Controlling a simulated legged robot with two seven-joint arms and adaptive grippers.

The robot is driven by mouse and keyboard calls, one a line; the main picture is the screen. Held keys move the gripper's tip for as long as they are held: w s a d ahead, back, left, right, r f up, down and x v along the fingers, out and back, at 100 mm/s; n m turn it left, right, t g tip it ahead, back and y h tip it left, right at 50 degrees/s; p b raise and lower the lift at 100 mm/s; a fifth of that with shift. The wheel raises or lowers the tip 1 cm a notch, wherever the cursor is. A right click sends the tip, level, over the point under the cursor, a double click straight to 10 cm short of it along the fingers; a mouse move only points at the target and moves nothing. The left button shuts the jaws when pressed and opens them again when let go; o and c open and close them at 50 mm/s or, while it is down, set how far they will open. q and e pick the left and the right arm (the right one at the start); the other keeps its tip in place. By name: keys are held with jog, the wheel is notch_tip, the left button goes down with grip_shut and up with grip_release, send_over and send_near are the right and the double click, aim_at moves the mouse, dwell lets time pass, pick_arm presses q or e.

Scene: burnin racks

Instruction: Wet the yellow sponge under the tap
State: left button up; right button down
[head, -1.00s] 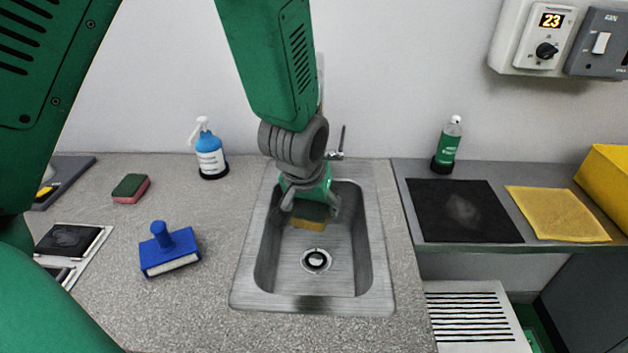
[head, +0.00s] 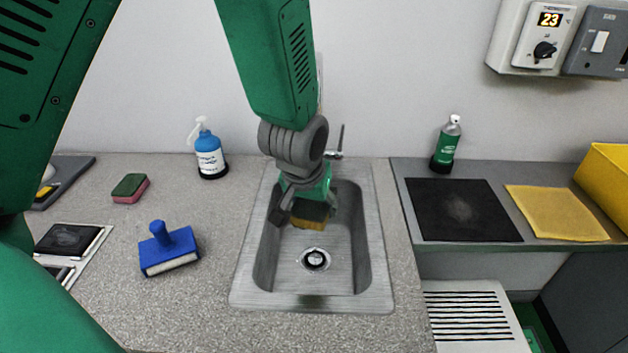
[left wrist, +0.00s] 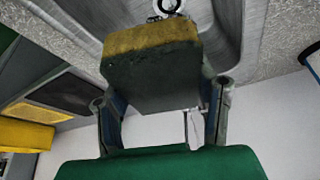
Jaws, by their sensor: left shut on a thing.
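The sponge (head: 311,222), yellow with a dark green face, is in my left gripper (head: 306,208) over the back part of the steel sink (head: 240,290). The left wrist view shows the sponge (left wrist: 152,72) between the two fingers of my left gripper (left wrist: 160,98), its yellow layer away from the palm. The tap (head: 337,153) stands behind the sink; its upright lever shows, but my arm hides most of it and I cannot see its spout or any water. My right gripper is out of view.
Left of the sink are a blue-handled brush (head: 170,247), a blue spray bottle (head: 209,155) and a green-and-pink sponge (head: 130,188). On the right shelf are a black mat (head: 460,215), a yellow cloth (head: 560,213) and a green bottle (head: 447,145). The front of the basin is clear.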

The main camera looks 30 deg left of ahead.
aim_at(319, 213)
pick_arm(q)
jog(key=shift+d, duration=0.1)
jog(key=s+d+r+p, duration=0.1)
jog(key=r+p, duration=0.1)
jog(key=s+d+r+p, duration=0.1)
jog(key=s+p, duration=0.1)
jog(key=shift+s+d+r+p, duration=0.2)
jog(key=shift+d+r+p, duration=0.1)
jog(key=shift+d+r, duration=0.1)
jog(key=shift+s+d+r, duration=0.15)
jog(key=shift+s, duration=0.1)
